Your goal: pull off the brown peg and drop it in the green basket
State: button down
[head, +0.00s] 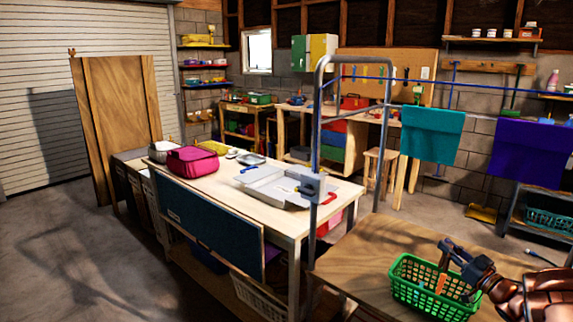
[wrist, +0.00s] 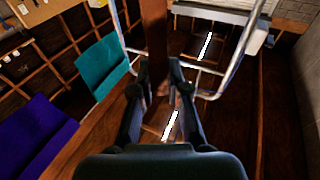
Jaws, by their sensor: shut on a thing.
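My gripper (head: 445,256) is over the near green basket (head: 433,309), close to its back right rim in the head view. In the wrist view both fingers (wrist: 161,82) are closed on the brown peg (wrist: 161,89), which is mostly hidden between them. A small orange-brown piece (head: 441,284) shows inside the basket just below the fingertips; I cannot tell whether it is part of the held peg or a separate peg. The basket stands upright on a wooden top.
A tall metal frame (head: 319,150) stands left of the basket. The wooden top (head: 365,252) is clear left of the basket.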

jog(key=shift+f, duration=0.4)
jog(key=c, duration=1.1)
grip_release()
jog(key=shift+r, duration=0.15)
notch_tip(320, 180, up, 10)
jog(key=shift+f, duration=0.1)
